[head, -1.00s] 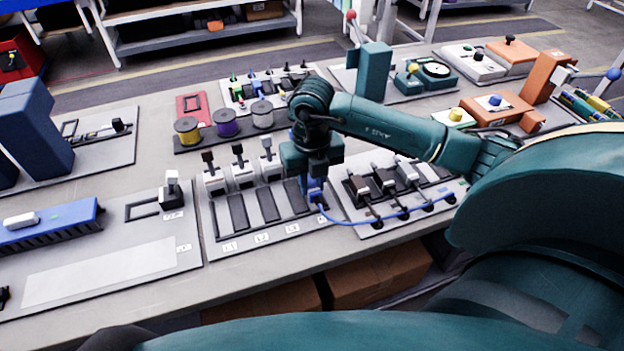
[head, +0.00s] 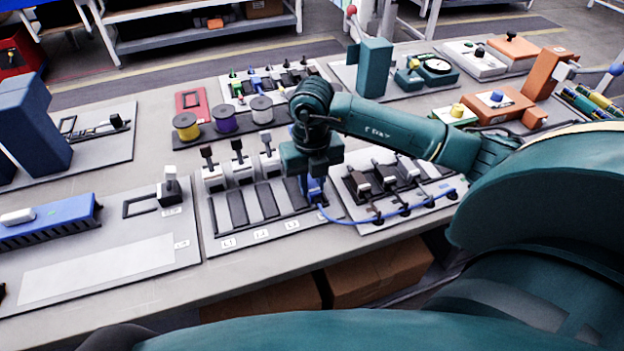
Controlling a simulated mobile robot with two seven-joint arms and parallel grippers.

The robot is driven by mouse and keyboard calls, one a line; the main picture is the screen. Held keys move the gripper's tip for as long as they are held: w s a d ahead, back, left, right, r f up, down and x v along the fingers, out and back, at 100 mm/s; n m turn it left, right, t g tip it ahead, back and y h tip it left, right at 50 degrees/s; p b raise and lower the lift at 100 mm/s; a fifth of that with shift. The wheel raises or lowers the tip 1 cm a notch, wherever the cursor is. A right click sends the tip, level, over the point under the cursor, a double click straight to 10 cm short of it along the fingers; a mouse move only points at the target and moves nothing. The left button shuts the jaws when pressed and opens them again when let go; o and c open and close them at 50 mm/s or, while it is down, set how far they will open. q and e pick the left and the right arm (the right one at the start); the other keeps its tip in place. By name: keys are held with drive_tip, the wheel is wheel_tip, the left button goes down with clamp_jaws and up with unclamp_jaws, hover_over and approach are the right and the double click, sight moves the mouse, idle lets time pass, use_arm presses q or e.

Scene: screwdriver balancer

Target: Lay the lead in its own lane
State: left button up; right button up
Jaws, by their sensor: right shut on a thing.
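A thin blue lead (head: 350,222) runs from under my right gripper (head: 314,190) to the right, past the dark clips of the right-hand plate. My right gripper points down and is shut on the lead's blue end, low over the rightmost lane of the lane plate (head: 215,222). It covers much of that lane, so I cannot tell whether the lead end touches the lane floor. Dark lanes (head: 268,203) lie to its left, with labels L1, L2 and L3 along the front. My left gripper is out of view.
Dark clamps (head: 385,180) stand on the right-hand plate. A rack with yellow, purple and grey spools (head: 224,121) is behind. A blue duct (head: 50,225) and a bare pale panel (head: 95,270) are at left.

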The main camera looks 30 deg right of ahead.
drive_tip(key=o, duration=1)
drive_tip(key=shift+r, duration=0.1)
wheel_tip(320, 180, up, 13)
idle(0.3)
